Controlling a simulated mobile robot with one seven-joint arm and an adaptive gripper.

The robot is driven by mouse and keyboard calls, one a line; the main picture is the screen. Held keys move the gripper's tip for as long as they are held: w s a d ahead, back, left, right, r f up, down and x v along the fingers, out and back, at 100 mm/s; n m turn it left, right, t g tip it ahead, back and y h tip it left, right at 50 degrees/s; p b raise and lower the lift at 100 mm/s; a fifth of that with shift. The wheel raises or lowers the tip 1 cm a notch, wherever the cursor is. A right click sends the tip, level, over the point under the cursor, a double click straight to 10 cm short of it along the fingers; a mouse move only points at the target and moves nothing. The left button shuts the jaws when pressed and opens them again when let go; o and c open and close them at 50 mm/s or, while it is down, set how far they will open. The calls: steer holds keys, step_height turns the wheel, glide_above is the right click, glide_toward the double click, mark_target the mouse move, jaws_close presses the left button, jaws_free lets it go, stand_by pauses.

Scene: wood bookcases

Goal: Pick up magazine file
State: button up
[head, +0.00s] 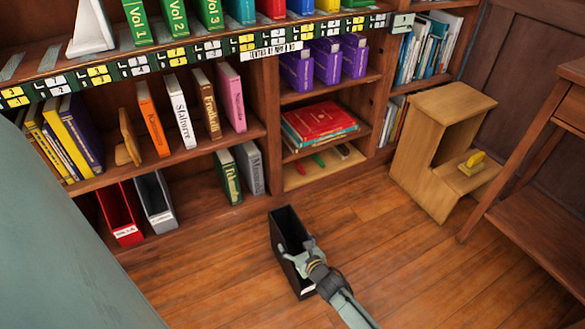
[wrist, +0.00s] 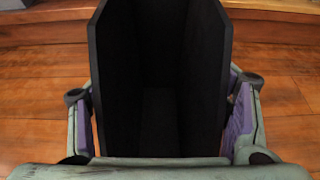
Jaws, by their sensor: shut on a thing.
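A black magazine file (head: 281,228) with an open top is in the lower middle of the head view, in front of the bookcase. My gripper (head: 298,258) is shut on it, with the fingers on its two sides. In the wrist view the magazine file (wrist: 160,90) fills the middle, and I look down into its empty inside. The purple pads of my gripper (wrist: 163,115) press against its left and right walls. I cannot tell whether its base touches the floor.
A red magazine file (head: 121,215) and a grey one (head: 156,203) stand on the bottom shelf at the left. A wooden step stool (head: 425,150) with a yellow object (head: 473,163) on it and a wooden table (head: 535,215) stand at the right. The wood floor (head: 400,270) between is clear.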

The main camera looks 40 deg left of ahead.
steer(key=c, duration=0.8)
steer(key=shift+r, duration=0.15)
steer(key=shift+c, duration=0.2)
